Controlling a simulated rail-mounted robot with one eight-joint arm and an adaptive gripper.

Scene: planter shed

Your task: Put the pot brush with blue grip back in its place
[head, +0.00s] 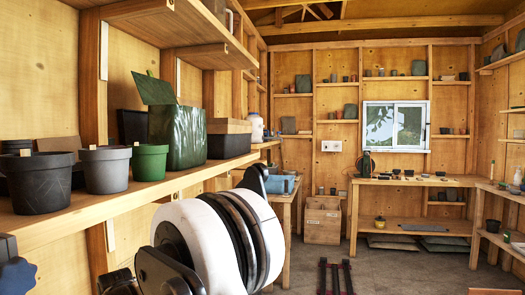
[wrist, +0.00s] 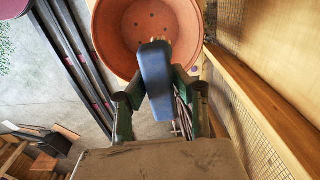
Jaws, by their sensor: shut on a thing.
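In the wrist view, the pot brush with blue grip (wrist: 156,75) is between the fingers of my gripper (wrist: 160,92), which is shut on it. The blue grip faces the camera, and its far end overlaps the mouth of a terracotta pot (wrist: 112,32). The pot's inside and several holes in its bottom show. I cannot tell whether the brush is above the pot or reaches into it. The bristles are mostly hidden behind the grip. The head view shows neither the brush nor my gripper clearly.
In the wrist view, a wooden ledge with wire mesh (wrist: 270,95) runs along the right and dark rails (wrist: 75,60) lie left. In the head view, a shelf (head: 75,222) holds pots and a green planter (head: 178,137). A workbench (head: 420,181) stands under the window.

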